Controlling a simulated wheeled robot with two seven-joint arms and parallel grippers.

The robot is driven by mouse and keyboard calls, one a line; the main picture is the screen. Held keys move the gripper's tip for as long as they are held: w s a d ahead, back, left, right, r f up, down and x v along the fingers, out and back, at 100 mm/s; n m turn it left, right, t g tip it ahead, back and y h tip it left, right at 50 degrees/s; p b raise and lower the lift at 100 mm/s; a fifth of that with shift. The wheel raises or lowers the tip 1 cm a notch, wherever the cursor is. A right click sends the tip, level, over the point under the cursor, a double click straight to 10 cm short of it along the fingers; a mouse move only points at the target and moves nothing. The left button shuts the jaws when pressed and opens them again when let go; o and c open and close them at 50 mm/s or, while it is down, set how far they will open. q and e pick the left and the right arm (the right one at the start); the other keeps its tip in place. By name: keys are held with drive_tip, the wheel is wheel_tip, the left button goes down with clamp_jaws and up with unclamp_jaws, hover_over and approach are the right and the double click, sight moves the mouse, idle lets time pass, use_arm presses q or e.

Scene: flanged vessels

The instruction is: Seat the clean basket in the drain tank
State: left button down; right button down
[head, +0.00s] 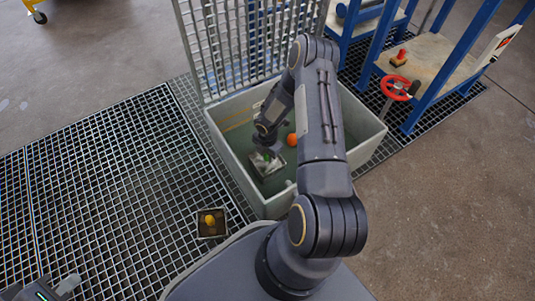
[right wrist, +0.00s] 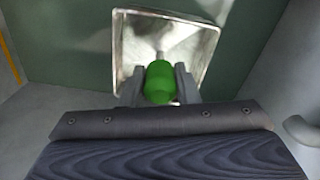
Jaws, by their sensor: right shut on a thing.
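The drain tank (head: 231,162) is a pale grey, open-topped box with a green inside. A square metal basket (head: 267,165) with a green knob is inside its walls, near the left side. In the right wrist view the green knob (right wrist: 160,84) is between my right gripper's fingers (right wrist: 160,92), with the shiny basket (right wrist: 133,45) beyond. My right gripper (head: 266,150) is shut on that knob. I cannot tell whether the basket touches the tank floor. A second, darker basket (head: 203,233) with a yellow knob stands on the floor grating. My left gripper (head: 62,288) is at the lower left, partly cut off.
An orange ball-like thing (head: 291,140) is in the tank, right of the basket. A raised grid lid (head: 238,45) stands behind the tank. A red handwheel (head: 396,88) and a blue-framed bench (head: 430,57) are at the right. The grating (head: 110,190) at left is largely clear.

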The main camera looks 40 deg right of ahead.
drive_tip(key=shift+f, duration=0.3)
drive_tip(key=c, duration=1)
unclamp_jaws()
drive_tip(key=shift+c, duration=0.2)
